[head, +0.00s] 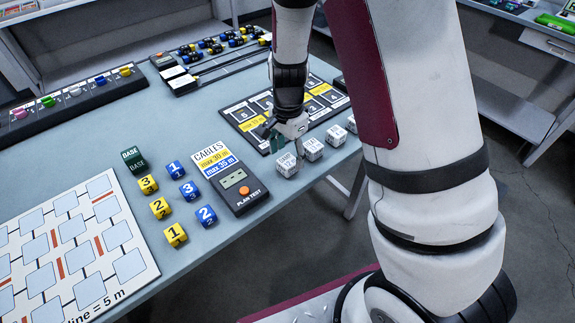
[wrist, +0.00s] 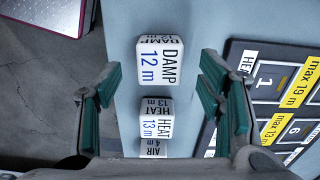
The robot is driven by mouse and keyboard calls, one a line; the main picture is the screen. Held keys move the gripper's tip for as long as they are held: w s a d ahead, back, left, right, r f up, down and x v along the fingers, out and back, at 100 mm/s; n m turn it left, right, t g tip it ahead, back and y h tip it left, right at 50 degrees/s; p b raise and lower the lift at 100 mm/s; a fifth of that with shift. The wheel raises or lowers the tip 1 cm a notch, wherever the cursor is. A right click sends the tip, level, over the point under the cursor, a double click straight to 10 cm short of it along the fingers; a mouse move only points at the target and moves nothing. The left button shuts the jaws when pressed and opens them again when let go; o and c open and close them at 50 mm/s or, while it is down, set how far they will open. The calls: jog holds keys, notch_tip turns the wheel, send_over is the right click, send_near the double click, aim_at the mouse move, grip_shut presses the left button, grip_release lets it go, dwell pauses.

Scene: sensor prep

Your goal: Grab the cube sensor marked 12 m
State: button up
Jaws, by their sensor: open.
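The white cube sensor marked DAMP 12 m (wrist: 157,62) sits on the table in the wrist view, its label facing up. In the head view it is the nearest white cube (head: 288,165) of a row, partly behind my gripper's tips. My gripper (wrist: 160,80) is open, with green-padded fingers to the left and right of the cube's line. Nothing is held. The fingers appear above the cube; whether they touch it cannot be told. In the head view my gripper (head: 284,140) points down over that end of the row.
A cube marked HEAT 13 m (wrist: 157,120) and one marked AIR (wrist: 154,147) follow in the row. A black board (head: 243,113) lies beside them. The cable tester (head: 236,184), number cubes (head: 175,169) and a white grid board (head: 135,258) lie left. The table edge is close by.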

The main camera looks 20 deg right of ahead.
aim_at(288, 160)
notch_tip(288, 160, down, 4)
jog(key=shift+r, duration=0.25)
jog(key=c, duration=1.2)
jog(key=shift+c, duration=0.3)
